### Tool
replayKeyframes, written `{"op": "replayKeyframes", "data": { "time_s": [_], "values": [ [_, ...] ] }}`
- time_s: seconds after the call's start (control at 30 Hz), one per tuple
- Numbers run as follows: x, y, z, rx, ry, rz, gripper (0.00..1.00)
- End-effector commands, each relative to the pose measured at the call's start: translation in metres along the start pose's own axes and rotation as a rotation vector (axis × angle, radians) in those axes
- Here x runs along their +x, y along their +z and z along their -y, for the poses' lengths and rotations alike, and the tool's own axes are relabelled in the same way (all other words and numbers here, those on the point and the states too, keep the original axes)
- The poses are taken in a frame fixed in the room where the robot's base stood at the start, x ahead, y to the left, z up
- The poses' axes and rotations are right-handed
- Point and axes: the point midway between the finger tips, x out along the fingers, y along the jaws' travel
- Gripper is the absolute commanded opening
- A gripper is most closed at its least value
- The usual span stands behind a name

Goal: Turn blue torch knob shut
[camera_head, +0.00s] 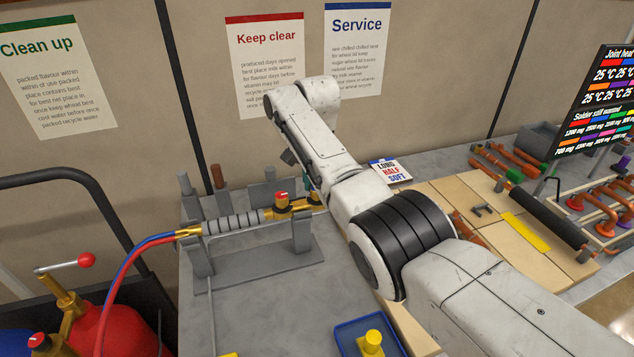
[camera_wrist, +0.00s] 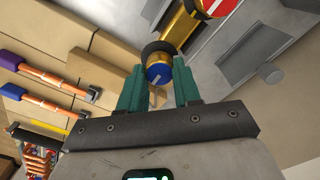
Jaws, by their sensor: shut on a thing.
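The blue torch knob (camera_wrist: 158,75) sits between the two green fingers of my gripper (camera_wrist: 159,82) in the wrist view. My gripper is shut on it, with a finger on either side. A pale line shows on its face, and a brass collar and dark ring lie behind it. The torch (camera_head: 240,222) rests across a grey stand (camera_head: 302,236) in the head view, with a ribbed grey handle and brass ends. Its red knob (camera_head: 282,197) is on top, and it also shows in the wrist view (camera_wrist: 216,6).
Red and blue hoses (camera_head: 128,262) run from the torch to the lower left, near a red cylinder (camera_head: 125,325). A blue tray (camera_head: 345,327) with a yellow object (camera_head: 372,343) stands in front. Wooden boards with copper pipes lie to the right. Grey posts stand behind the torch.

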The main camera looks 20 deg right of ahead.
Motion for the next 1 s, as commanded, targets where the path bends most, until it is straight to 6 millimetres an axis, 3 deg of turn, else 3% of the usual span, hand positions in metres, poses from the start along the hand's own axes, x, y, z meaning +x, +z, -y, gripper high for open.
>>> {"op": "replayKeyframes", "data": {
  "time_s": [0.27, 0.3, 0.53, 0.83, 1.0],
  "values": [
    [-0.002, -0.001, 0.000, 0.001, -0.001, -0.002, 0.02],
    [-0.002, -0.001, 0.000, 0.001, -0.001, -0.002, 0.36],
    [-0.001, 0.000, 0.000, 0.000, 0.000, -0.001, 0.58],
    [-0.003, 0.000, 0.000, -0.001, 0.000, -0.001, 0.58],
    [-0.022, -0.001, 0.001, -0.001, -0.003, -0.003, 0.58]
  ]
}}
